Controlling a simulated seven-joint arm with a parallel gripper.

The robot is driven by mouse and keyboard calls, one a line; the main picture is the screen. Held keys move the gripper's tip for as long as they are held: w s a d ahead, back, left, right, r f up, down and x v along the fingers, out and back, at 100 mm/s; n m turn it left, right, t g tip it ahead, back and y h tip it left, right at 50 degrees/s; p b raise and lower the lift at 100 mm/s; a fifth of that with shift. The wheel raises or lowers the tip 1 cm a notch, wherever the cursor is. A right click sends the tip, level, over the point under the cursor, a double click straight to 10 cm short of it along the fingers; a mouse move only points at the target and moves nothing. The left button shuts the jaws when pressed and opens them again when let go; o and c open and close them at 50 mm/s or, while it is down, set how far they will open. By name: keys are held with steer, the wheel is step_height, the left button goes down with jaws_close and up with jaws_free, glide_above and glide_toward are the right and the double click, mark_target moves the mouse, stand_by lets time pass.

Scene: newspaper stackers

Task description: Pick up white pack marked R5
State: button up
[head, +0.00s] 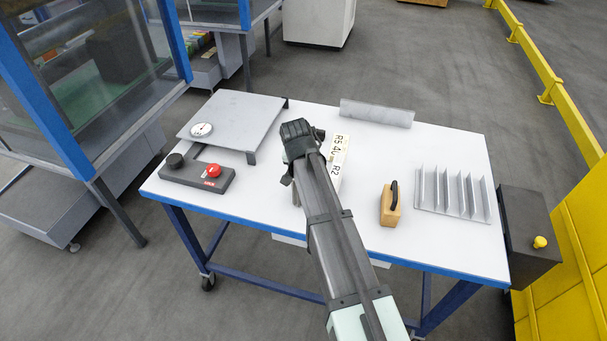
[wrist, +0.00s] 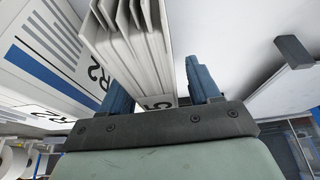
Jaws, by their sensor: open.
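A row of white packs stands near the middle of the white table, partly hidden behind my arm in the head view. The pack marked R5 (head: 341,138) is at the far end of the row, and one marked R2 (head: 336,168) is at the near end. In the wrist view, a white pack with folded leaves (wrist: 135,50) lies between the two blue fingers of my gripper (wrist: 160,85). Its label is partly hidden by the gripper body; it looks like a 5. My gripper is open around this pack. Finger contact is unclear.
Packs marked R2 (wrist: 95,72) stand close at left in the wrist view. On the table (head: 260,205) are a grey raised plate (head: 235,115) with a dial, a control box (head: 197,173), a roll (head: 377,113), a wooden block (head: 390,207) and a finned rack (head: 453,192).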

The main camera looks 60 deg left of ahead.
steer(key=shift+f, duration=0.2)
stand_by(0.3)
steer(key=shift+c, duration=0.2)
jaws_close()
stand_by(0.3)
